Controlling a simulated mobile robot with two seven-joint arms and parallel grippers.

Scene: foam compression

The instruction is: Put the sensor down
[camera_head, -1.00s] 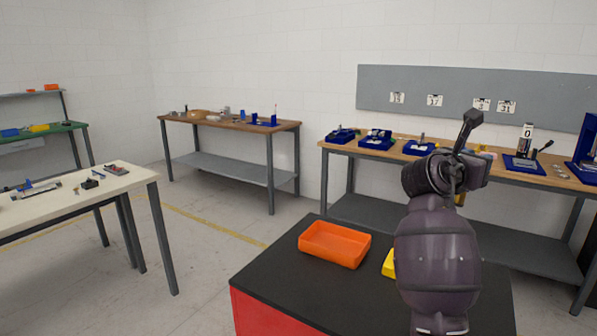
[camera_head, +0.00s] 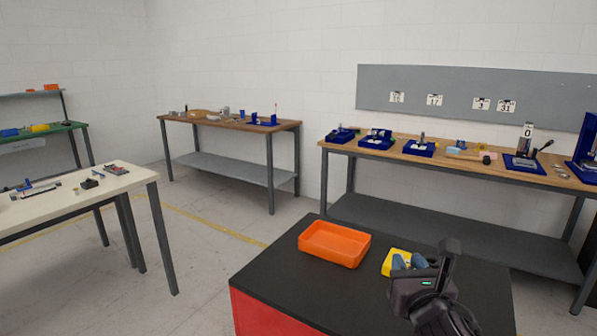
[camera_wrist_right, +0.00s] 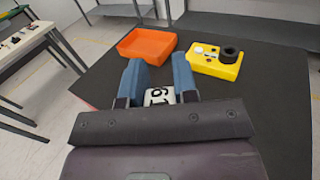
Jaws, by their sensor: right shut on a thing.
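My right gripper (camera_head: 408,262) is low over the black cart top (camera_head: 285,270), beside the yellow case and in front of part of it. In the right wrist view, its two blue fingers (camera_wrist_right: 157,75) are shut on a small white block (camera_wrist_right: 159,96) with black digits, probably the sensor. Its lower part is hidden by the gripper body. I cannot tell whether it touches the cart top. The yellow case (camera_wrist_right: 220,62) has a black ring and small round parts on top; it also shows in the head view (camera_head: 388,262). My left gripper is out of view.
An orange tray (camera_head: 335,243), seemingly empty, sits on the cart left of the yellow case. The cart top around the gripper is mostly bare. A wooden bench (camera_head: 480,165) with blue fixtures stands behind; a white table (camera_head: 75,195) is at left.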

